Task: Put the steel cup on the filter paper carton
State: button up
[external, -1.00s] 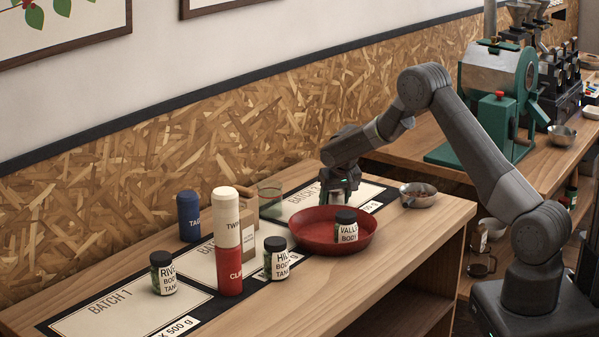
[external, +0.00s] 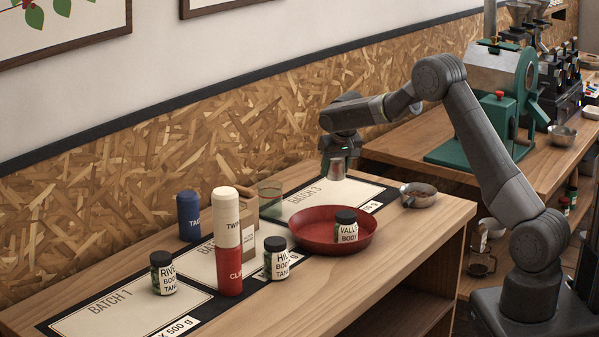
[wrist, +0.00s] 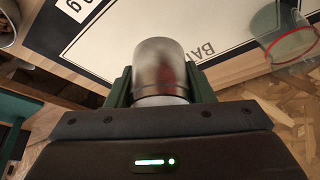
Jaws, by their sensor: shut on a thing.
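My gripper (external: 338,157) is shut on the steel cup (external: 338,169) and holds it in the air above the Batch 3 area of the mat, behind the red pan. In the wrist view the shiny steel cup (wrist: 160,65) sits between the two green fingers. A brown cardboard box with a white label, which looks like the filter paper carton (external: 248,222), stands on the mat to the left of my gripper. It is partly hidden behind the stacked cream and red canisters.
A glass (external: 270,201) stands just behind the carton. A cream canister (external: 227,216) sits on a red one (external: 229,270); a blue canister (external: 189,216) and dark jars stand nearby. The red pan (external: 312,242) holds a jar. A metal bowl (external: 418,195) is at right.

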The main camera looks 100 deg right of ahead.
jog(key=shift+r, duration=0.3)
jog(key=shift+w+a+r, duration=0.1)
jog(key=shift+w+r, duration=0.1)
jog(key=w+a+r+n+t, duration=0.1)
jog(key=w+a+r+n, duration=0.15)
jog(key=w+a, duration=0.5)
jog(key=w+a+r+n+t, duration=0.15)
jog(key=w+a+r, duration=0.3)
jog(key=w, duration=0.55)
notch_tip(320, 180, up, 5)
jog(key=n+y+p, duration=0.1)
jog(key=n, duration=0.3)
send_over(243, 213)
notch_tip(243, 213, down, 5)
jog(key=shift+w+a+r+p, duration=0.1)
jog(key=shift+a+p, duration=0.05)
jog(key=shift+p, duration=0.4)
jog(key=shift+f, duration=2.5)
jog(key=o, duration=1)
jog(key=shift+o, duration=0.2)
